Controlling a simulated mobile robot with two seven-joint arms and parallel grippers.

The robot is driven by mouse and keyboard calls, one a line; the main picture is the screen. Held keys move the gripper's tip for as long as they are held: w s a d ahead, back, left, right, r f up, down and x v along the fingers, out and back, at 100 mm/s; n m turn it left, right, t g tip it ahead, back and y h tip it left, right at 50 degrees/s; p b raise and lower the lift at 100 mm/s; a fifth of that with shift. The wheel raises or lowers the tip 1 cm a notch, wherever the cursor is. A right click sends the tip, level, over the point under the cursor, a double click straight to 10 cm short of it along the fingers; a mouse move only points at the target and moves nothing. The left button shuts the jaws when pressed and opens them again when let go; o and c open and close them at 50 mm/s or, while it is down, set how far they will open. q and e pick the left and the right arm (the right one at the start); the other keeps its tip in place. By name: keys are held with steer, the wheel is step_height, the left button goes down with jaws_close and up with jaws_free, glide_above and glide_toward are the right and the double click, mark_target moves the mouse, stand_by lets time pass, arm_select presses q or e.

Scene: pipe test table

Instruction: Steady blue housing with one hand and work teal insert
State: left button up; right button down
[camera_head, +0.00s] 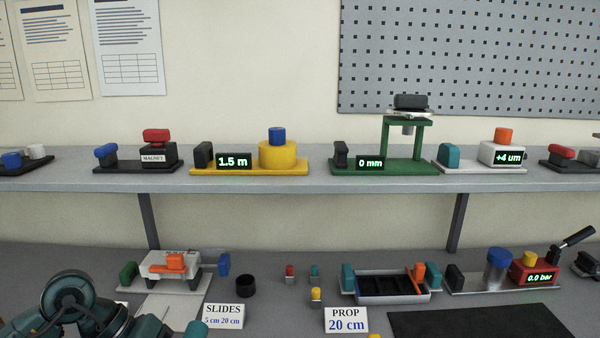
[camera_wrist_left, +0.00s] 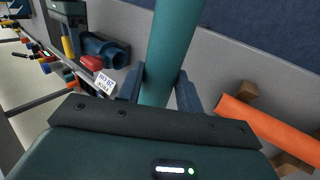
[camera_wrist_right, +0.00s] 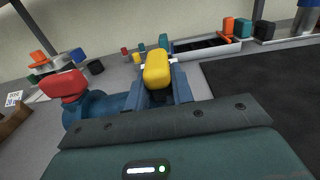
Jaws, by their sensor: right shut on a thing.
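The blue housing (camera_wrist_left: 105,50) lies on the table at the upper left of the left wrist view, with a red part on it. It also shows in the right wrist view (camera_wrist_right: 100,108) at the left. My right gripper (camera_wrist_right: 158,90) is shut on a yellow handle (camera_wrist_right: 157,66) beside the housing. A long teal tube (camera_wrist_left: 172,45), perhaps the insert, runs between the fingers of my left gripper (camera_wrist_left: 160,82). The fingers lie along both sides of it; whether they clamp it is unclear. The tube's lower end is hidden behind the gripper body.
An orange tube (camera_wrist_left: 268,130) lies on brown blocks at the right of the left wrist view. A dark mat (camera_wrist_right: 260,85) lies right of my right gripper. Several small instruments line the back, including a black tray (camera_head: 388,282) and a red gauge box (camera_head: 535,272).

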arm_select(q)
steer(key=c, duration=0.5)
steer(key=shift+c, duration=0.2)
steer(key=w+d+f+n+y, duration=0.1)
steer(key=f+n+y, duration=0.1)
steer(key=w+d+f+n+y, duration=0.2)
steer(key=n, duration=0.1)
steer(key=w+d+f+n+y, duration=0.1)
steer(key=f+n+y, duration=0.1)
steer(key=n, duration=0.1)
steer(key=shift+w+d+f+t, duration=0.15)
steer(key=shift+d+t, duration=0.05)
steer(key=shift+t, duration=0.2)
steer(key=f+n+g, duration=0.1)
steer(key=n, duration=0.1)
steer(key=w+f+n+g+y, duration=0.1)
steer(key=n, duration=0.2)
steer(key=w+f+n+g, duration=0.1)
steer(key=n+g, duration=0.1)
steer(key=shift+w+d+n+y, duration=0.25)
steer(key=shift+n+y, duration=0.05)
steer(key=shift+n, duration=0.1)
steer(key=n+g, duration=0.1)
steer(key=w+a+n+g+h, duration=0.1)
steer(key=shift+w+f+n, duration=0.1)
steer(key=shift+w+n, duration=0.2)
steer(key=shift+n, duration=0.1)
